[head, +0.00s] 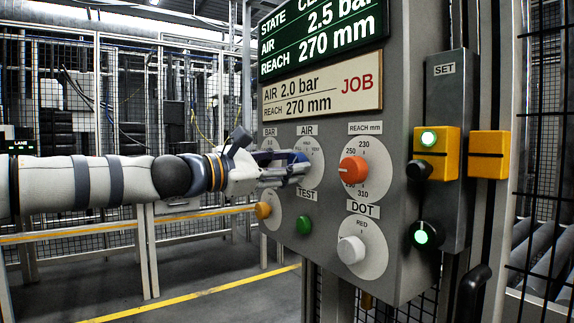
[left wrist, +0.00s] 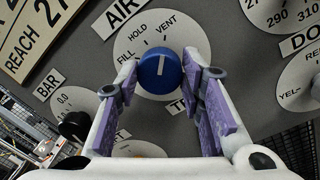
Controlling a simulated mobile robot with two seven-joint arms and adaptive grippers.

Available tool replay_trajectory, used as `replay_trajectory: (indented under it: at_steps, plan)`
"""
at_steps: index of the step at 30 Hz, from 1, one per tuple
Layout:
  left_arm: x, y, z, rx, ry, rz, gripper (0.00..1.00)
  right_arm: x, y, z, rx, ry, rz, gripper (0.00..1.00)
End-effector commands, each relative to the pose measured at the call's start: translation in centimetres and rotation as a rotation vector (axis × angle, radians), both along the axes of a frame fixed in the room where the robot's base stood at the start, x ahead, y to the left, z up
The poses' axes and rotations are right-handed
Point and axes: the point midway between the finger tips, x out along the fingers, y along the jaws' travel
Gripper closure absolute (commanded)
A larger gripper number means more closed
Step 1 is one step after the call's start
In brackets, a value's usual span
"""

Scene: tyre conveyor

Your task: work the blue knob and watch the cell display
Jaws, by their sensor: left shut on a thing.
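The blue knob (left wrist: 160,72) sits on the AIR dial (left wrist: 199,38) in the left wrist view. Its white line points up the picture, roughly toward VENT. My left gripper (left wrist: 163,92) is shut on it, with one purple-padded finger on each side. The cell display (head: 322,38) reads AIR 2.5 bar and REACH 270 mm. Its STATE line starts with "C" and is cut off. The job plate (head: 320,85) reads AIR 2.0 bar, REACH 270 mm. My right gripper is not in view.
On the panel are an orange REACH knob (head: 353,170), a white DOT knob (head: 351,249), a green TEST button (head: 304,225) and a yellow knob (head: 263,210). A SET box (head: 446,95) with green lights stands to the right. Mesh fencing stands behind.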

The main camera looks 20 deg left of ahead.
Motion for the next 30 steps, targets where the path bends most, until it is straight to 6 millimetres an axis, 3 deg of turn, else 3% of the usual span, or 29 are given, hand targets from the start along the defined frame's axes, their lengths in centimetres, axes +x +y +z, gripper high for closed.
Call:
replay_trajectory:
  at_steps: [2,3,5,14,24,30]
  plan:
    - [0.0,0.0,-0.1,0.003,0.001,0.000,0.93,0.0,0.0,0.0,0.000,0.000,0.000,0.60]
    - [0.0,0.0,-0.1,0.003,0.001,0.000,0.56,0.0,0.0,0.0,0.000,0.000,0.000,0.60]
    - [0.0,0.0,-0.1,0.002,0.001,0.000,0.44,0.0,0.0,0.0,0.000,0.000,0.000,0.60]
    - [-0.2,0.2,0.0,0.000,0.001,0.001,0.44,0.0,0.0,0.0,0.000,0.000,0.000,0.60]
    - [-5.3,3.8,-0.2,0.000,-0.002,0.001,0.44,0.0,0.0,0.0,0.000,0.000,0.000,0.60]
    - [-6.1,4.4,-0.4,0.000,0.001,0.001,0.44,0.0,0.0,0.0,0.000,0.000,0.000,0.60]
